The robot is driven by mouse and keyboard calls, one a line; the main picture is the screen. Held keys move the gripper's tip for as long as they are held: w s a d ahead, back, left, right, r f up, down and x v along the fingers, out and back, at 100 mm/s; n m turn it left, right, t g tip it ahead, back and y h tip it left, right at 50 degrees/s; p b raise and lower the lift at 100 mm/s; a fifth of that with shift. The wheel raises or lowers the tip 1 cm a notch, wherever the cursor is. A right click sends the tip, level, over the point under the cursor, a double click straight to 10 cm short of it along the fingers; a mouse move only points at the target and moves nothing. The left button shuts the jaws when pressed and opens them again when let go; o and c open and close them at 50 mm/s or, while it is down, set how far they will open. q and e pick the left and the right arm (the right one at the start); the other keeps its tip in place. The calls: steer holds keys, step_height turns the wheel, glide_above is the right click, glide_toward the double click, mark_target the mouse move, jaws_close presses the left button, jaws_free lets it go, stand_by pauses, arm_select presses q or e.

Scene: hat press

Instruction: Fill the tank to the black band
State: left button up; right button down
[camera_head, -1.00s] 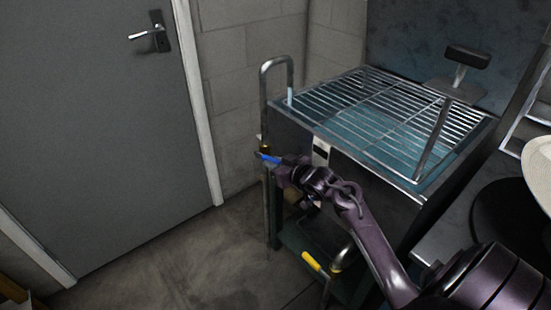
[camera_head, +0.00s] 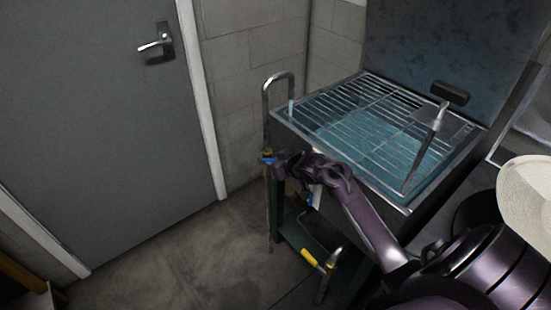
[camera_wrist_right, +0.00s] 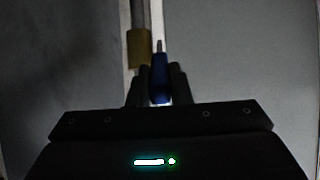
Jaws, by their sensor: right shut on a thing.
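The tank (camera_head: 384,190) is a dark metal box with a wire rack (camera_head: 345,108) over bluish water (camera_head: 375,136). A bent metal pipe (camera_head: 266,105) rises at its left corner, and a pale blue stream (camera_head: 291,107) shows below its spout. My right gripper (camera_head: 274,160) is at the blue valve handle (camera_head: 265,160) on this pipe. In the right wrist view, the handle (camera_wrist_right: 159,88) sits between the closed fingers, beside a brass fitting (camera_wrist_right: 139,49). I cannot make out the black band or the water level against it. My left gripper is out of view.
A yellow-handled lower valve (camera_head: 308,258) is below the tank. A metal arm with a black grip (camera_head: 450,93) stands over the rack. A pale hat-like shape (camera_head: 525,195) is at the right edge. A grey door (camera_head: 95,120) is at the left, with clear floor before it.

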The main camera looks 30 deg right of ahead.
steer(key=shift+w+r+g+p, duration=0.5)
steer(key=shift+r+g+p, duration=0.3)
steer(key=shift+p, duration=0.95)
steer(key=shift+w+r+g+p, duration=0.5)
steer(key=shift+r+g+p, duration=0.3)
steer(key=shift+p, duration=0.95)
steer(key=shift+w+a+g+p, duration=0.1)
steer(key=shift+w+g+p, duration=0.45)
steer(key=shift+g+p, duration=0.45)
steer(key=c, duration=1.3)
jaws_free()
steer(key=v, duration=0.2)
steer(key=p+v, duration=0.1)
steer(key=v, duration=0.4)
steer(key=shift+s+a+r+p, duration=0.1)
steer(key=shift+r+p, duration=0.2)
steer(key=shift+r, duration=0.05)
